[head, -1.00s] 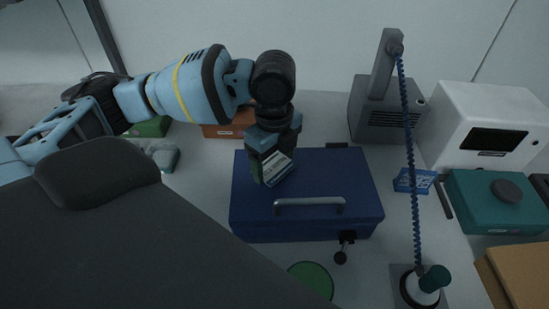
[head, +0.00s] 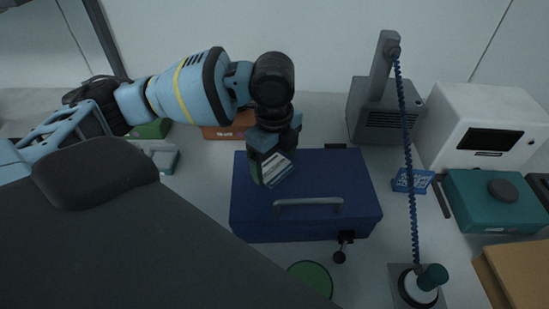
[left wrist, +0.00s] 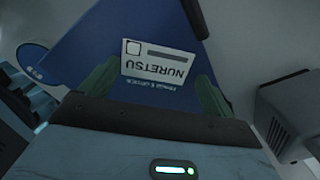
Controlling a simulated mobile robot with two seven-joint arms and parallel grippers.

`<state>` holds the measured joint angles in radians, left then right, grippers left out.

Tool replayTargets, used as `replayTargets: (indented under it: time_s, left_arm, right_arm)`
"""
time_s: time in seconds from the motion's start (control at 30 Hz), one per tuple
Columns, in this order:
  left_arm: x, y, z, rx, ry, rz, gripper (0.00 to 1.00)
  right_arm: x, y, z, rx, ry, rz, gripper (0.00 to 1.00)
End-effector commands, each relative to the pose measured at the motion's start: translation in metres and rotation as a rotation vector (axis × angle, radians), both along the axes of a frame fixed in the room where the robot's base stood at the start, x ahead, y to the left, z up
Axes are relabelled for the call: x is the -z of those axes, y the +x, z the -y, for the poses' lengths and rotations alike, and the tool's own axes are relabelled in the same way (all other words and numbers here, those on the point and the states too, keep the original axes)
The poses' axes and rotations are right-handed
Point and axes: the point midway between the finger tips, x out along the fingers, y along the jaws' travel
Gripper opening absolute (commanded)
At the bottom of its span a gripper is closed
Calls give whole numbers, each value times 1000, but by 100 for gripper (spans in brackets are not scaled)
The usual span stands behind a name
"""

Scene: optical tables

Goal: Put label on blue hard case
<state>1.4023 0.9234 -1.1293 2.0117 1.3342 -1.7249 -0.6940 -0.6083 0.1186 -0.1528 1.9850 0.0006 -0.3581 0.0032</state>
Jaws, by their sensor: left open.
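The blue hard case (head: 335,182) lies shut on the table in the middle of the head view, its grey handle towards the front. My left gripper (head: 271,175) is over the left part of its lid, pointing down, with its jaws open. A white label (left wrist: 155,62) with dark printing, reading NURETSU upside down, shows between the two green fingers (left wrist: 157,72) in the left wrist view. Behind it is the blue lid (left wrist: 95,40). The label appears to lie against the lid; the fingers partly hide it in the head view. My right gripper is not in view.
A lamp-like grey stand (head: 382,105), a white box (head: 485,120) and a teal case (head: 480,205) stand at the right. A blue coiled cord (head: 408,140) hangs right of the case. A green disc (head: 311,281) lies in front. An orange box (head: 228,128) is behind.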

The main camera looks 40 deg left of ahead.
Motion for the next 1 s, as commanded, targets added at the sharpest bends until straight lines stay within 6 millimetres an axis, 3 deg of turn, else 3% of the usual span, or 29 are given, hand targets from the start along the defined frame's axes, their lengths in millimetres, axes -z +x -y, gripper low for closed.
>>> replayTargets:
  time_s: [0.03, 0.47, 1.0]
  left_arm:
    - [22, -9, 2, 4, 3, -46, 97]
    - [15, -9, 3, 6, 1, -48, 97]
    - [-97, -7, 2, 5, 4, -30, 97]
  right_arm:
    - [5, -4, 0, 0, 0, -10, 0]
    - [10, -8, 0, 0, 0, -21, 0]
    - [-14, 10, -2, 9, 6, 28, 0]
